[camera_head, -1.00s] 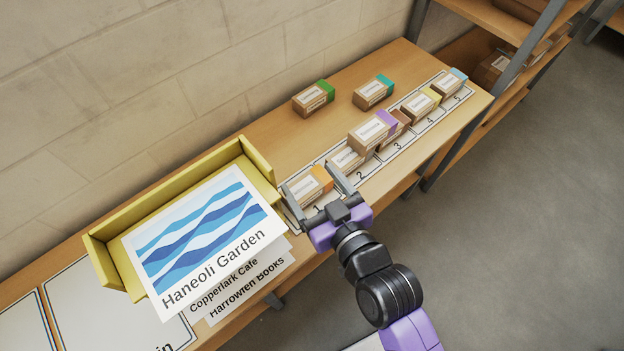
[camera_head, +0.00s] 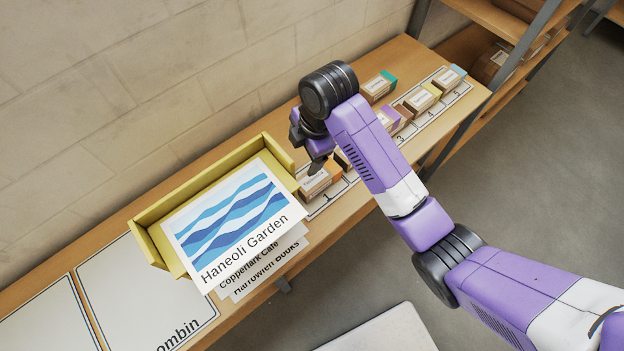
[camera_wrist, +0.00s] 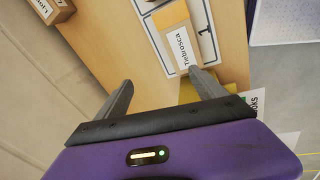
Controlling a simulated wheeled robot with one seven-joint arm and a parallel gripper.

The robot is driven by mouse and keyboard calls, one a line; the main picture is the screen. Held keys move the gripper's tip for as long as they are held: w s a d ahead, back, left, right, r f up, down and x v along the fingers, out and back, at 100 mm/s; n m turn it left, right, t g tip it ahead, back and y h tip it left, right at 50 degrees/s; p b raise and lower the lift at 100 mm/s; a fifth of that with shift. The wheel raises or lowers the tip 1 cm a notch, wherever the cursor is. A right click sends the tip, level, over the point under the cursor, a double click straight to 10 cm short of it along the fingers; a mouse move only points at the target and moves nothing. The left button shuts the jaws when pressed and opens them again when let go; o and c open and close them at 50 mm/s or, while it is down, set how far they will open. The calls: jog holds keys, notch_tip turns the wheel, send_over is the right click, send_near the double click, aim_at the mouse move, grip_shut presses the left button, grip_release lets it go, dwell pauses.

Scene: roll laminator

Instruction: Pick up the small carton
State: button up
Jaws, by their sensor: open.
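Several small brown cartons with coloured ends stand on the bench. The carton with an orange end (camera_head: 318,181) is nearest my gripper, by the yellow tray. In the wrist view this orange-ended carton (camera_wrist: 172,38) lies on a white numbered slot, its label facing up. My gripper (camera_head: 316,166) is above the bench beside it, pointing down. In the wrist view my gripper (camera_wrist: 160,80) is open and empty, its fingers apart with the orange-ended carton beyond the right fingertip. My arm hides some cartons in the head view.
A yellow tray (camera_head: 146,217) holds a Haneoli Garden sheet (camera_head: 236,222), with more papers at its front. A teal-ended carton (camera_head: 377,87) and a blue-ended carton (camera_head: 449,79) stand further right. A wall (camera_head: 130,80) runs behind the bench.

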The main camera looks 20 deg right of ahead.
jog(key=s+d+r+n+g+h, duration=0.1)
jog(key=s+d+n+g, duration=0.1)
jog(key=s+d, duration=0.1)
jog(key=b, duration=0.5)
send_over(318, 175)
jog(key=f, duration=0.6)
jog(key=shift+s+f, duration=0.15)
jog(key=shift+s, duration=0.05)
jog(key=shift+w+f+p, duration=0.15)
jog(key=shift+f+p, duration=0.75)
jog(key=shift+f, duration=1.8)
jog(key=c, duration=1.6)
